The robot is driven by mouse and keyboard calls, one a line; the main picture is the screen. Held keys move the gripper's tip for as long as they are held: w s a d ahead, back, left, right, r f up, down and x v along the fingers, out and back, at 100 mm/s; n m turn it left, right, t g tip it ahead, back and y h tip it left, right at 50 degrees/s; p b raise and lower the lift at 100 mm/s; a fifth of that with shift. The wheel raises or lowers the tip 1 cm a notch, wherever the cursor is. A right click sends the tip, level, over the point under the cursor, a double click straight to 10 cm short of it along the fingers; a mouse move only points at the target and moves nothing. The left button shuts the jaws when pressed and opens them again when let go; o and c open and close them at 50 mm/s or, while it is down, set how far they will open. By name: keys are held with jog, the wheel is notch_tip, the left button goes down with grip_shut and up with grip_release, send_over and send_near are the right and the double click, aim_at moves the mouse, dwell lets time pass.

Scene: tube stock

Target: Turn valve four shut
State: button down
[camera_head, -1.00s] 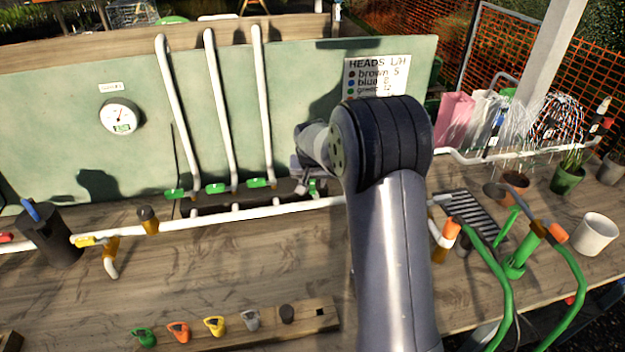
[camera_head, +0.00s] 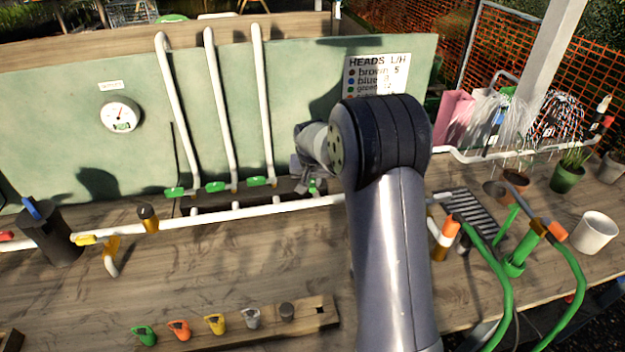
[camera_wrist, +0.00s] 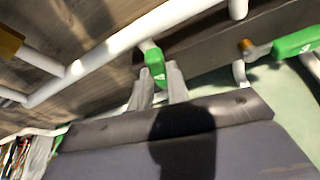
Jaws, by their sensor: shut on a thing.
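Valve four's green handle (camera_wrist: 155,64) is between the two grey fingertips of my gripper (camera_wrist: 158,78) in the wrist view, which are shut on it. The handle looks narrow there and points roughly from the white main pipe towards my gripper. In the head view a little of the green handle (camera_head: 313,186) shows below my gripper (camera_head: 306,183), and my arm hides most of that valve. The handles of the three valves to its left (camera_head: 174,192) (camera_head: 215,187) (camera_head: 257,181) lie crosswise to their white risers. The wrist view also shows the neighbouring green handle (camera_wrist: 298,42).
The white main pipe (camera_head: 245,211) runs along the bench just in front of the valves. A green backboard (camera_head: 330,80) stands close behind. A rail of coloured tags (camera_head: 250,323) lies at the front. Green hoses (camera_head: 505,300) and pots (camera_head: 595,232) are at right.

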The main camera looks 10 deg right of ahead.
jog(key=shift+a, duration=0.15)
jog(key=a+m+h+b, duration=0.1)
jog(key=m, duration=0.1)
jog(key=w+a+m+g+h+b, duration=0.1)
jog(key=m, duration=0.2)
jog(key=w+a+m+b, duration=0.1)
jog(key=m, duration=0.2)
jog(key=shift+w+a+h, duration=0.1)
jog(key=shift+w+h, duration=0.05)
jog(key=shift+h, duration=0.25)
jog(key=m, duration=0.1)
jog(key=w+m+g+p, duration=0.1)
jog(key=m, duration=0.1)
jog(key=shift+w+a+r+m+g+h, duration=0.15)
jog(key=shift+w+a+m+g+h, duration=0.15)
jog(key=shift+a+m+g, duration=0.1)
jog(key=shift+w+m+g+p, duration=0.4)
jog(key=shift+m+p, duration=0.3)
jog(key=shift+m, duration=0.2)
jog(key=shift+w+m+g+p, duration=0.35)
jog(key=shift+m+p, duration=0.35)
jog(key=shift+m, duration=0.2)
jog(key=c, duration=1.4)
grip_release()
jog(key=shift+o, duration=0.2)
jog(key=shift+a, duration=0.1)
